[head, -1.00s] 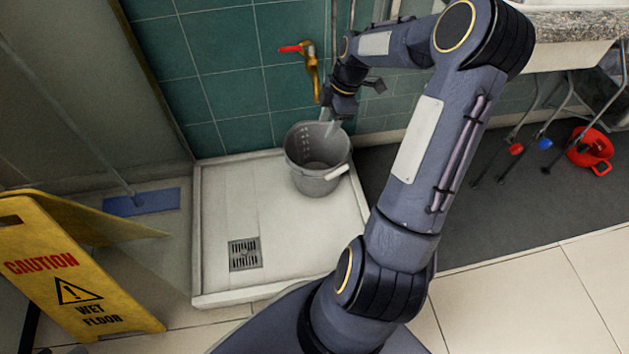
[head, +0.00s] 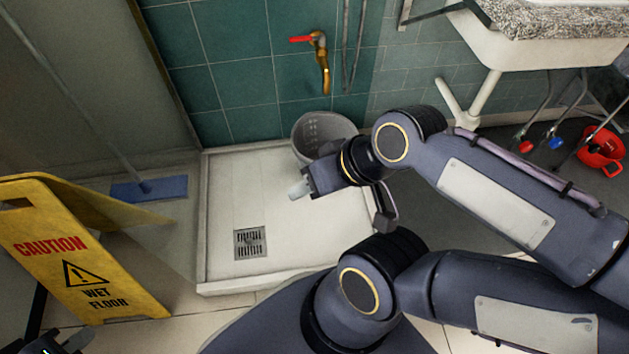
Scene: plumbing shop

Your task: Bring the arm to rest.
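My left gripper (head: 340,209) is open and empty. Its two fingers stand wide apart over the white shower tray (head: 225,195). A grey bucket (head: 311,132) stands on the tray behind the gripper, below the brass tap with the red lever (head: 321,62). My wrist and gripper hide the bucket's lower right part and its handle. My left forearm reaches in from the right edge, folded back above my upper arm.
A yellow wet-floor sign (head: 82,255) stands at the left, near a blue mop head (head: 150,189). A floor drain (head: 250,243) lies in the tray. A stone-topped sink (head: 530,45) is at upper right, with a red container (head: 601,150) on the floor below it.

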